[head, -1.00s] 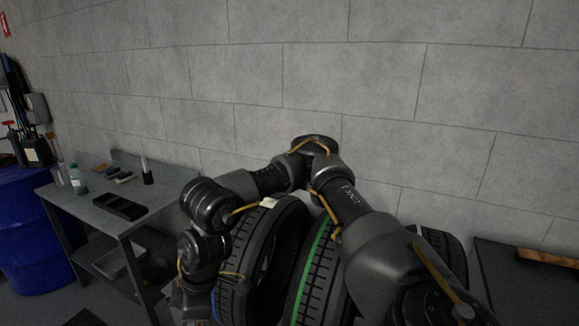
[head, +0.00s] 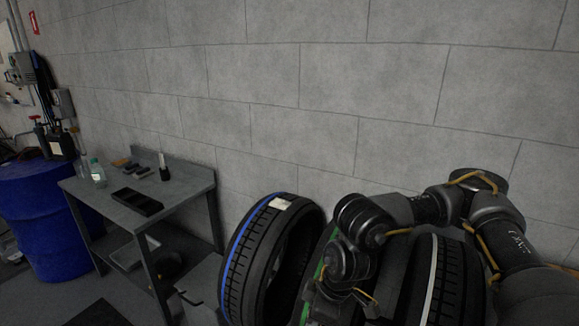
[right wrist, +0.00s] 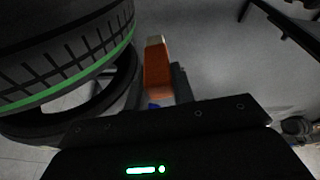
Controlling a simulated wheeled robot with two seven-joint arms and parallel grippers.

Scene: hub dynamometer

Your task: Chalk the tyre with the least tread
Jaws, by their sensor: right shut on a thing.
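Several tyres stand upright side by side. The tyre with a blue line (head: 252,258) is at the left, with a pale tag (head: 281,204) on top. The tyre with a green line (head: 316,272) is in the middle, partly behind my right arm. It also shows large at the left of the right wrist view (right wrist: 75,60). The tyre with a white line (head: 447,280) is to the right. My right gripper (right wrist: 163,88) is shut on an orange stick with a pale tip (right wrist: 157,68), apart from the green-line tyre and beside it. My left gripper is out of view.
A grey metal table (head: 185,190) at the left holds a black tray (head: 137,201), a bottle (head: 97,172) and small items. A blue drum (head: 38,222) stands beyond it. A block wall closes the back. Floor shows between table and drum.

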